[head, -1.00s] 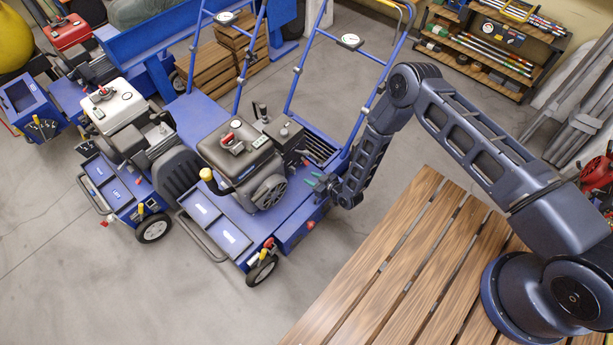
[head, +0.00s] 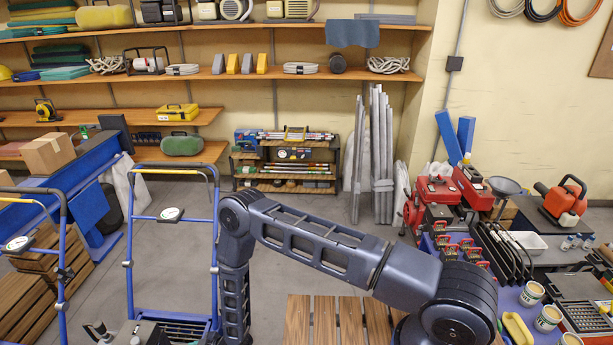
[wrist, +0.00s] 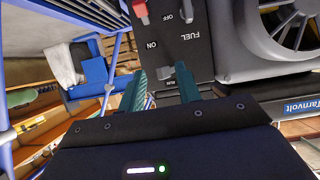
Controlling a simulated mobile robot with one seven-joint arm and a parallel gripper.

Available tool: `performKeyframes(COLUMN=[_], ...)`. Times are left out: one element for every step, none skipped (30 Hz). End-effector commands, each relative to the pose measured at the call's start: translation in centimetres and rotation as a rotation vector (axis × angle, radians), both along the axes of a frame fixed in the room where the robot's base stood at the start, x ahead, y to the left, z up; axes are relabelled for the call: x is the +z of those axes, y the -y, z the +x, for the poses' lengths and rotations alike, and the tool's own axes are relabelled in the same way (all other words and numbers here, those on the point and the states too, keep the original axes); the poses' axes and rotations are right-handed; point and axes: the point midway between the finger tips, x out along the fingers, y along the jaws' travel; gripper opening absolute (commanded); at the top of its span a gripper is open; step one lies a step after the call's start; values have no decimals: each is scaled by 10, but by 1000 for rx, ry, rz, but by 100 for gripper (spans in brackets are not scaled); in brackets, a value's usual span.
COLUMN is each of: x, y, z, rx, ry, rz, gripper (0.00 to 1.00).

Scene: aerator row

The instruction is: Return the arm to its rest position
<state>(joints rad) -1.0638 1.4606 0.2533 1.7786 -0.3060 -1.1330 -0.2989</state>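My gripper (wrist: 161,70) shows in the wrist view with two green fingers spread apart, and nothing is held between them. The fingertips are close to the dark control panel (wrist: 193,50) of an aerator, marked FUEL, ON, OFF and RUN. A small grey lever (wrist: 165,73) appears between the fingertips, with visible space on both sides; I cannot tell the depth gap.
A slatted wooden bench (head: 325,320) lies under my arm. A low rack (head: 287,160) and grey posts (head: 381,150) stand by the back wall. Red equipment (head: 437,200) crowds a table on the right. The floor (head: 335,220) behind my arm is open.

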Motion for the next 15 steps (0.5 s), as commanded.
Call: performKeyframes(x=[19,28,40,49,58,70,79,88,101,110,120,132,142,151,164], y=[-5,-7,-9,-9,-10,-11,-10,-10,-8,-7,-6,-3,-1,1,5], z=[21,31,46,56,66,81,91,101,115,125,135,148,158,167,181], rx=[-15,-22,-32,-40,-47,-59,-66,-75,-87,-96,-106,-119,-128,-138,-151], ry=[9,12,15,18,20,24,26,29,33,35,38,40,42,44,45], rz=[-7,-15,-25,-36,-44,-54,-63,-71,-82,-91,-99,-111,-120,-128,-139], gripper=[34,34,34,34,34,34,34,34,34,34,34,34,34,34,34])
